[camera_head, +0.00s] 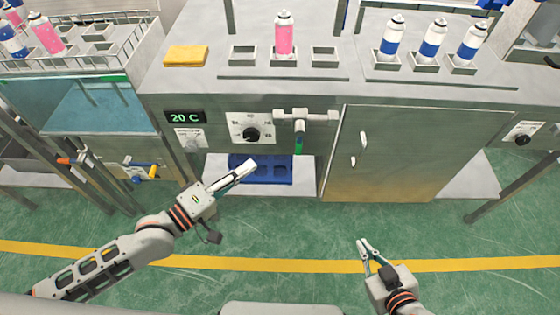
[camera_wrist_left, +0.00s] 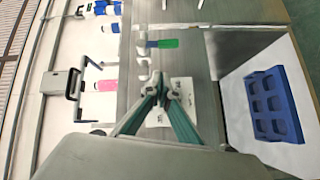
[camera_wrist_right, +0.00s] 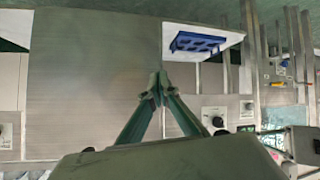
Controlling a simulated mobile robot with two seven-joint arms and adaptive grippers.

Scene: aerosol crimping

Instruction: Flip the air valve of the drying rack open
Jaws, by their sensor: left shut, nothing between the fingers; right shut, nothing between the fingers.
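A valve with a green handle (camera_head: 299,144) hangs from a metal pipe fitting (camera_head: 305,115) on the front of the middle bench. The handle points down. It also shows in the left wrist view (camera_wrist_left: 165,43), ahead of the fingers. My left gripper (camera_head: 252,164) is shut and empty, left of and below this handle, apart from it. Another group of valves, with a yellow handle (camera_head: 153,171) and a blue one (camera_head: 136,165), sits low at the left. I cannot tell by label which belongs to the drying rack. My right gripper (camera_head: 364,242) is shut and empty over the floor, well away.
A dial panel (camera_head: 251,128) and a 20 C display (camera_head: 185,117) are left of the green handle. A cabinet door (camera_head: 385,155) is right of it. A blue tray (camera_head: 263,170) lies below, behind my left fingers. The floor in front is clear.

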